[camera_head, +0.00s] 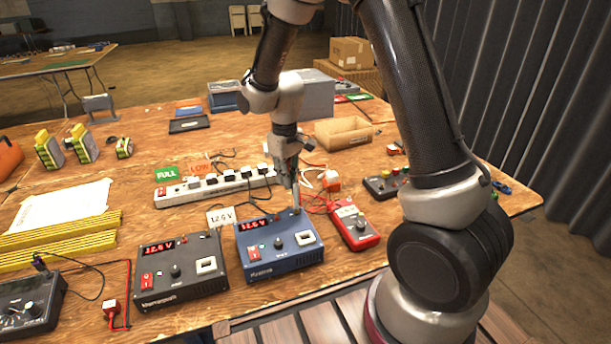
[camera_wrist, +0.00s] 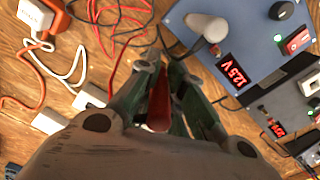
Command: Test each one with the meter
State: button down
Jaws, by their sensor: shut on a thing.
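My gripper (camera_head: 291,178) points down behind the blue charger (camera_head: 283,262), near its rear edge. In the wrist view its fingers (camera_wrist: 168,80) are shut on a red probe (camera_wrist: 158,104), partly hidden between them. Whether its tip touches anything is hidden. The red meter (camera_head: 355,224) lies right of the blue charger, with red leads (camera_head: 316,204) behind it. The blue charger also shows in the wrist view (camera_wrist: 232,78), with a lit red display reading about 12.5 V. A dark grey charger (camera_head: 180,268) with a lit display stands to its left.
A white power strip (camera_head: 214,187) with several plugs lies behind the chargers. A 12.6 V card (camera_head: 220,217), green FULL card (camera_head: 167,173) and orange card (camera_head: 201,169) stand nearby. Loose cables and an open cardboard box (camera_head: 343,135) are behind my gripper. Yellow folding rulers (camera_head: 60,238) lie left.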

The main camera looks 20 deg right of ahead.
jog(key=s+a+r+n, duration=0.1)
jog(key=s+n, duration=0.1)
jog(key=n, duration=0.1)
jog(key=s+a+r+n, duration=0.1)
jog(key=s+a+n, duration=0.1)
jog(key=n, duration=0.2)
jog(key=s+a+r+n, duration=0.1)
jog(key=s+a+n, duration=0.1)
jog(key=n, duration=0.1)
jog(key=shift+s+a+r+n, duration=0.15)
jog(key=shift+s+r+n, duration=0.05)
jog(key=shift+n, duration=0.1)
jog(key=shift+f, duration=2.6)
jog(key=shift+f, duration=0.9)
jog(key=c, duration=1.1)
grip_release()
jog(key=shift+c, duration=0.2)
